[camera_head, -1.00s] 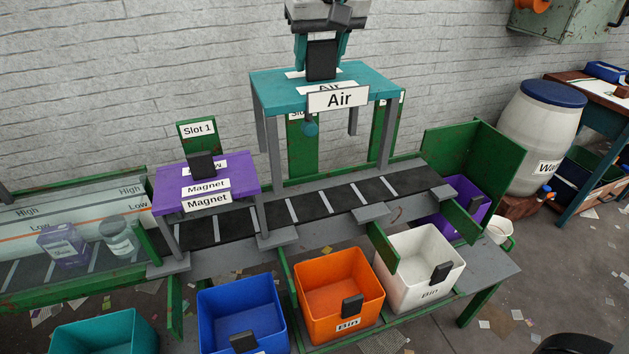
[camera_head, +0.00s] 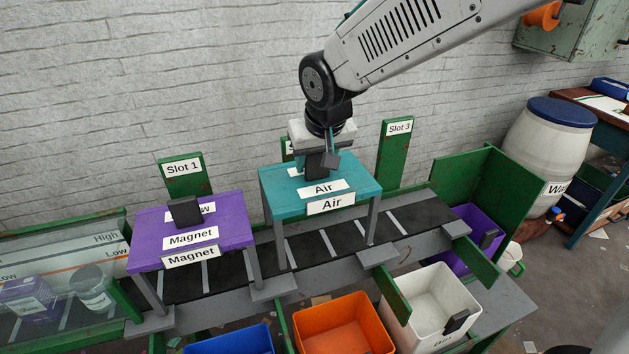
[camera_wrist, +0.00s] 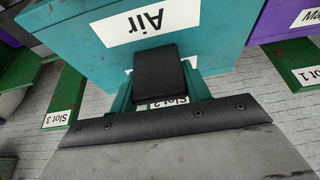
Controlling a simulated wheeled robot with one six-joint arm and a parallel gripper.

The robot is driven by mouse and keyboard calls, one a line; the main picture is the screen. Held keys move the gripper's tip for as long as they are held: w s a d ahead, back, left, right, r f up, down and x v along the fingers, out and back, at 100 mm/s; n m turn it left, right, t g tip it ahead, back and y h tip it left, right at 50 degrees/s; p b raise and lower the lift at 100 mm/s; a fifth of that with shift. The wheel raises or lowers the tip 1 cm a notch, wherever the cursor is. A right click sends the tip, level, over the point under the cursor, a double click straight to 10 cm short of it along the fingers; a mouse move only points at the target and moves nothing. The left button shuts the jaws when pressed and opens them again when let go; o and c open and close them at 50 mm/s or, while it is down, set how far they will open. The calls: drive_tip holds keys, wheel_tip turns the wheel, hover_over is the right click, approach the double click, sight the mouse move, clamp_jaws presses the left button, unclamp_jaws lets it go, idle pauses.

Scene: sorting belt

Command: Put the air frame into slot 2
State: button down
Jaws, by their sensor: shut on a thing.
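The teal air frame (camera_head: 345,189), with white "Air" labels, stands upright over the belt, right of the purple magnet frame (camera_head: 222,218). My gripper (camera_head: 318,157) is shut on the black handle on its top. In the wrist view the handle (camera_wrist: 158,72) sits between my fingers and the air frame (camera_wrist: 85,48) fills the top. The slot 2 sign (camera_wrist: 165,103) shows there partly, behind the handle; in the head view it is mostly hidden behind my gripper. The front legs end at or just above grey pads beside the belt; I cannot tell if they touch.
The magnet frame is at the slot 1 sign (camera_head: 183,169), close to the air frame's left side. The slot 3 sign (camera_head: 399,128) stands right, with open belt (camera_head: 415,217) before it. Orange (camera_head: 345,320) and white (camera_head: 432,290) bins stand in front.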

sight(316, 176)
drive_tip(key=shift+f, duration=1.95)
drive_tip(key=c, duration=0.7)
unclamp_jaws()
drive_tip(key=shift+f, duration=0.15)
drive_tip(key=v, duration=1.2)
drive_tip(key=s+d+r+m+g+h, duration=0.1)
drive_tip(key=s+d, duration=0.5)
drive_tip(key=d, duration=0.2)
drive_tip(key=s+d+m, duration=0.1)
drive_tip(key=s+d, duration=0.4)
drive_tip(key=d, duration=0.3)
drive_tip(key=s+d+f, duration=0.1)
drive_tip(key=s+d, duration=0.1)
drive_tip(key=s, duration=0.2)
drive_tip(key=s+d+f+g, duration=0.1)
drive_tip(key=s, duration=0.3)
drive_tip(key=s+d+m+g, duration=0.1)
drive_tip(key=s+d, duration=0.1)
drive_tip(key=s, duration=0.2)
drive_tip(key=shift+s+d+f, duration=0.1)
drive_tip(key=shift+d+f, duration=0.25)
drive_tip(key=shift+f, duration=0.05)
